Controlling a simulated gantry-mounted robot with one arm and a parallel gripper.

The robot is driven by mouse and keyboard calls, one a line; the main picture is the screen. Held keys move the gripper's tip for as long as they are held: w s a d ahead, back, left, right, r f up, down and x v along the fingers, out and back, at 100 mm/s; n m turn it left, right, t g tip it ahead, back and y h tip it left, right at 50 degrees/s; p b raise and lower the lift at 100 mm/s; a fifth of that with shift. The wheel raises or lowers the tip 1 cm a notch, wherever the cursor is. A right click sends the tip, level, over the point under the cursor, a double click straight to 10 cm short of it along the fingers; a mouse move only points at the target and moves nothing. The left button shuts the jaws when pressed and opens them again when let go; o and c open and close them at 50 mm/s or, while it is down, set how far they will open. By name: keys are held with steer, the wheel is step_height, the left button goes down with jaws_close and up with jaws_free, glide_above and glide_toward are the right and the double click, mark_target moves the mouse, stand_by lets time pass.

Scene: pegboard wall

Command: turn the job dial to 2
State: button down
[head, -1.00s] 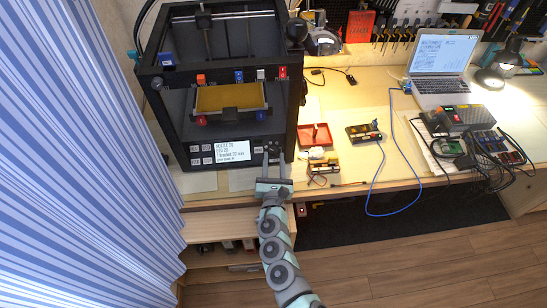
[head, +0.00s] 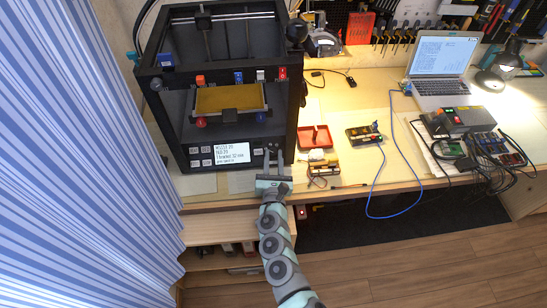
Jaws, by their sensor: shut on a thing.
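The black 3D printer (head: 172,90) stands at the left end of the bench. Its lower front has a lit white screen (head: 232,153) with small text lines, too blurred to read surely, and small light buttons (head: 201,156) to the left of it. My gripper (head: 272,157) reaches up to the panel just right of the screen. Its fingers are shut on the job dial there. The dial is mostly hidden by the fingers, so its pointer position cannot be told.
A blue cable (head: 375,180) loops over the bench edge. A laptop (head: 445,65) stands at the back right. A striped curtain (head: 75,170) hangs close on the left.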

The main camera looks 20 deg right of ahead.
steer(key=shift+a+r+m, duration=0.1)
steer(key=shift+m, duration=0.2)
steer(key=m+h+p, duration=0.1)
steer(key=m+g+h+p, duration=0.1)
steer(key=m+g+h, duration=0.1)
steer(key=m, duration=0.1)
steer(key=shift+w+a+r+p, duration=0.2)
steer(key=shift+a+p, duration=0.1)
steer(key=shift+p, duration=0.1)
steer(key=shift+w+a+m+g+h+p, duration=0.1)
steer(key=shift+m+g+h+p, duration=0.3)
steer(key=shift+m+g, duration=0.65)
steer(key=shift+w+m+g+h+p, duration=0.1)
steer(key=shift+m+g+h, duration=0.6)
steer(key=shift+m, duration=0.65)
steer(key=shift+a+m+g+h+p, duration=0.15)
steer(key=shift+m+g+h, duration=0.25)
steer(key=shift+m+g, duration=0.7)
steer(key=shift+d, duration=0.1)
steer(key=c, duration=1.4)
jaws_free()
steer(key=p+v, duration=0.2)
steer(key=v, duration=0.8)
steer(key=shift+s+a, duration=0.3)
steer(key=shift+s, duration=0.05)
